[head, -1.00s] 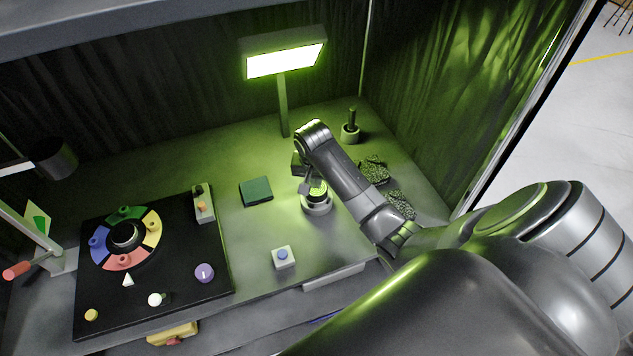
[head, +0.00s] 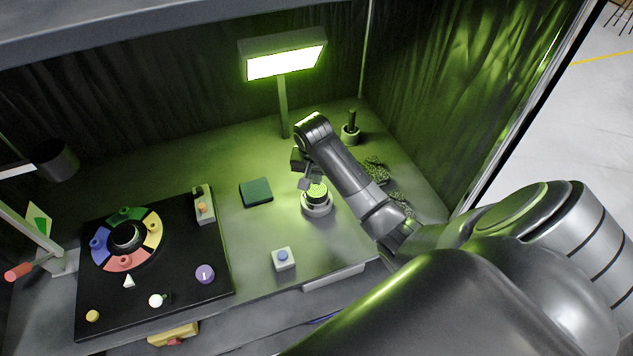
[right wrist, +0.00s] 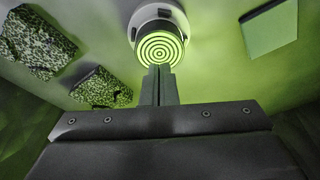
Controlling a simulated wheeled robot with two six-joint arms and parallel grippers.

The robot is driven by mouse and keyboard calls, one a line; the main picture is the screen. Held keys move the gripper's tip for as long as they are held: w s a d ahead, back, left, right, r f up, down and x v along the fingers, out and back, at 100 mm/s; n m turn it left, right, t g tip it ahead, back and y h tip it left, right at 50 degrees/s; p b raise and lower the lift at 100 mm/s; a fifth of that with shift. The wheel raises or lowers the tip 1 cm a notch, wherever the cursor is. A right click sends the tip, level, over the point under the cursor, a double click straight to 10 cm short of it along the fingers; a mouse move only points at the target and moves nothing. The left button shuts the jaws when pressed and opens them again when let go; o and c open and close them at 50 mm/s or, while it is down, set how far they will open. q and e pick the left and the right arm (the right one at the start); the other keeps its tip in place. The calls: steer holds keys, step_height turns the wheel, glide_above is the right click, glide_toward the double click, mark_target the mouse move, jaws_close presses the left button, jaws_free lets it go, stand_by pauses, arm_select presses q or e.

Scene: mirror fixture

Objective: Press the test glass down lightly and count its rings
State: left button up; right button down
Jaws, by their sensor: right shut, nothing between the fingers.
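The test glass (head: 317,192) sits in a pale round holder (head: 318,209) on the bench, right of the middle. In the right wrist view the glass (right wrist: 160,48) shows several bright green concentric rings around a small centre. My right gripper (head: 304,184) is at the glass's upper left in the head view. In the right wrist view its fingers (right wrist: 159,70) are shut together and empty, with the tips at the near rim of the glass. I cannot tell whether they touch it. My left gripper is not in view.
A lit lamp (head: 285,62) stands behind. A dark green pad (head: 256,191) and a blue-button box (head: 283,258) lie left of the holder. Rough dark blocks (right wrist: 36,42) lie on its other side. A black board (head: 190,270) with a coloured ring fills the left.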

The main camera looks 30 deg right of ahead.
steer(key=shift+r, duration=2.35)
steer(key=shift+f, duration=0.1)
steer(key=s+a+f+n, duration=0.1)
steer(key=s+f+n, duration=0.4)
steer(key=s, duration=0.7)
steer(key=s+a+r+n+t, duration=0.1)
steer(key=s+r+n+t, duration=0.15)
steer(key=s, duration=1.55)
step_height(320, 180, down, 33)
steer(key=d+g+b, duration=0.1)
steer(key=g+b, duration=0.1)
steer(key=b, duration=0.6)
steer(key=s+f+b, duration=0.3)
steer(key=s+f, duration=0.4)
steer(key=f, duration=0.4)
steer(key=s+a+f+b, duration=0.1)
steer(key=s+f+b, duration=0.2)
steer(key=s+f, duration=0.5)
step_height(320, 180, down, 4)
steer(key=shift+r+n+g+y+b, duration=0.25)
steer(key=shift+n+g+y+b, duration=0.1)
steer(key=shift+g, duration=0.1)
